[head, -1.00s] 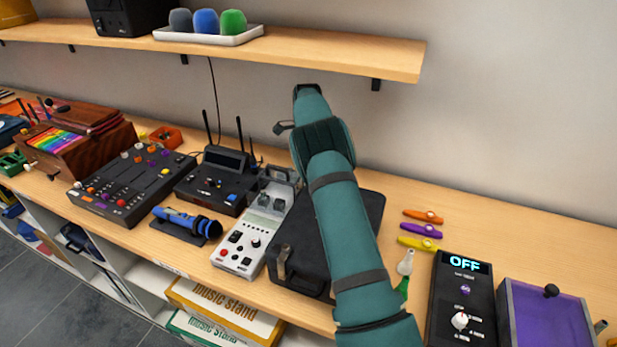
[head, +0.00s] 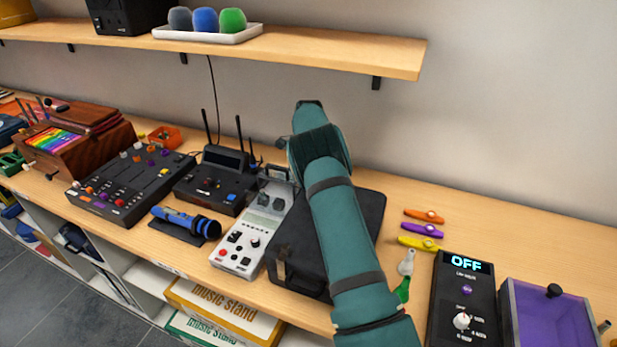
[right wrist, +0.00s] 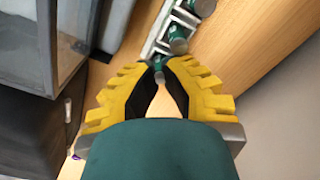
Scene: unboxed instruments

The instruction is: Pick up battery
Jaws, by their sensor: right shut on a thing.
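In the right wrist view my right gripper (right wrist: 158,75) has its yellow fingers closed on a small green battery (right wrist: 159,66) with a metallic end. Its fingertips are beside a pale holder (right wrist: 157,38) with other green, silver-ended cylinders (right wrist: 178,42) in it. I cannot tell whether the held battery is clear of the holder. In the head view my right arm reaches over the black case to the back of the bench and hides the battery and most of the gripper. My left gripper is not in view.
A black case (head: 364,215) lies under my right arm. A receiver with antennas (head: 215,182) and a grey-white device (head: 240,244) stand to its left. The wall shelf (head: 340,62) hangs above. Bare bench shows behind the kazoos (head: 423,216).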

